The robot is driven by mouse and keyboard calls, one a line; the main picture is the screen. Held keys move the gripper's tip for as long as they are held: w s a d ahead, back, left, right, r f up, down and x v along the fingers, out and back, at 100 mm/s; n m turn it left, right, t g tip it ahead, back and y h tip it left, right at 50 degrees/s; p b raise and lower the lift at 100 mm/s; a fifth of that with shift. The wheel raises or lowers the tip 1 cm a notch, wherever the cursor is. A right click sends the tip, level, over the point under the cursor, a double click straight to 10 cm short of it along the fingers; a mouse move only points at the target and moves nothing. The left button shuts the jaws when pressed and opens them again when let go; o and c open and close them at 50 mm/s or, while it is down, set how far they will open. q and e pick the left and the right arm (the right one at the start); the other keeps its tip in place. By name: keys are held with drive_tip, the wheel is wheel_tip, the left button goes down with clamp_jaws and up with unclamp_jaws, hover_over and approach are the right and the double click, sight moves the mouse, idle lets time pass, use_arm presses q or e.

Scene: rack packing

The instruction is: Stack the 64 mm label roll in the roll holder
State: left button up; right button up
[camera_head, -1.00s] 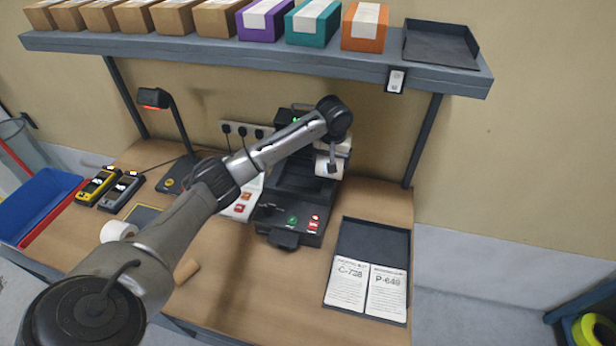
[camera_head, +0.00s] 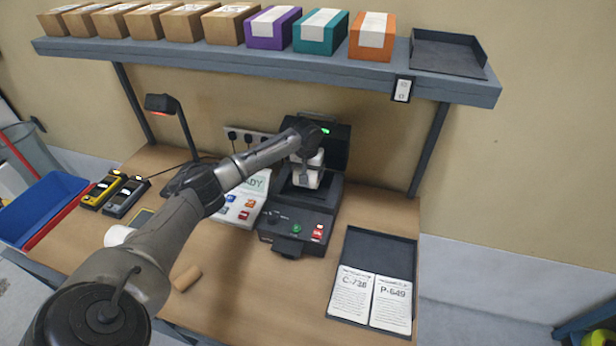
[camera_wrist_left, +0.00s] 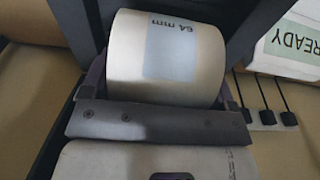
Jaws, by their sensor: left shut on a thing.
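The 64 mm label roll (camera_wrist_left: 168,58) is a white cylinder, its "64 mm" label facing the left wrist camera. My left gripper (camera_head: 306,176) is shut on it, with a dark finger at each end of the roll. In the head view the gripper and roll are over the middle of the black label printer (camera_head: 268,222), in front of its raised back part. The roll holder cannot be made out; the arm, gripper and roll cover the printer's inside. I cannot tell whether the roll touches the printer. My right gripper is not in view.
Another white roll (camera_head: 117,236) is partly behind my left arm, and a brown core (camera_head: 186,278) lies in front. A black tray (camera_head: 374,250) with two cards is at right. A shelf (camera_head: 270,62) with boxes overhangs the bench.

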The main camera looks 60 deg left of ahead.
use_arm(q)
drive_tip(key=shift+f, duration=1.15)
drive_tip(key=shift+f, duration=0.15)
drive_tip(key=shift+f, duration=0.1)
drive_tip(key=o, duration=0.9)
drive_tip(key=shift+c, duration=0.2)
drive_tip(key=shift+o, duration=1.2)
drive_tip(key=r, duration=0.8)
drive_tip(key=s+d+r, duration=0.1)
drive_tip(key=r, duration=0.3)
drive_tip(key=shift+r+p, duration=0.2)
drive_tip(key=shift+p, duration=0.2)
